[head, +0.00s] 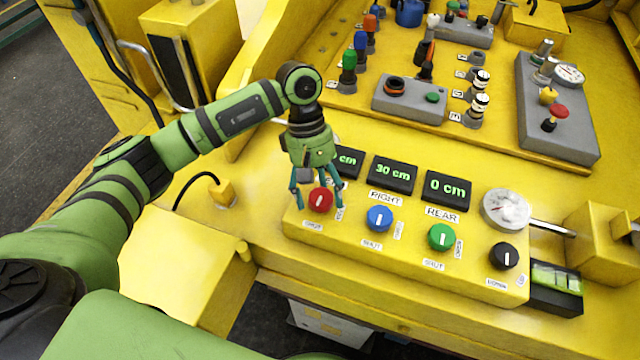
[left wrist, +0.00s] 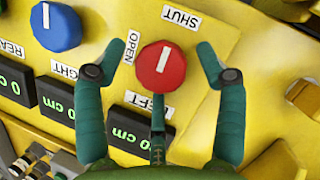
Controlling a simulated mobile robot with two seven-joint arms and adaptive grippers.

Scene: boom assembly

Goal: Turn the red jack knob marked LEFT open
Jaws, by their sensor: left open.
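The red knob (head: 320,201) sits at the left end of the yellow control box (head: 405,256). In the left wrist view the red knob (left wrist: 161,67) has a white mark pointing towards the SHUT label (left wrist: 181,18); the OPEN label (left wrist: 132,48) is to its left. The LEFT label is partly hidden by a finger. My left gripper (head: 317,198) is over the knob. In the left wrist view my left gripper (left wrist: 160,74) is open, with a finger on each side of the knob and visible gaps between. A third finger is below the knob. My right gripper is not in view.
A blue knob (head: 379,219), a green knob (head: 441,237) and a black knob (head: 504,256) follow to the right. Green displays stand behind; the middle display (head: 391,174) reads 30 cm. A round gauge (head: 506,209) is at the box's right end.

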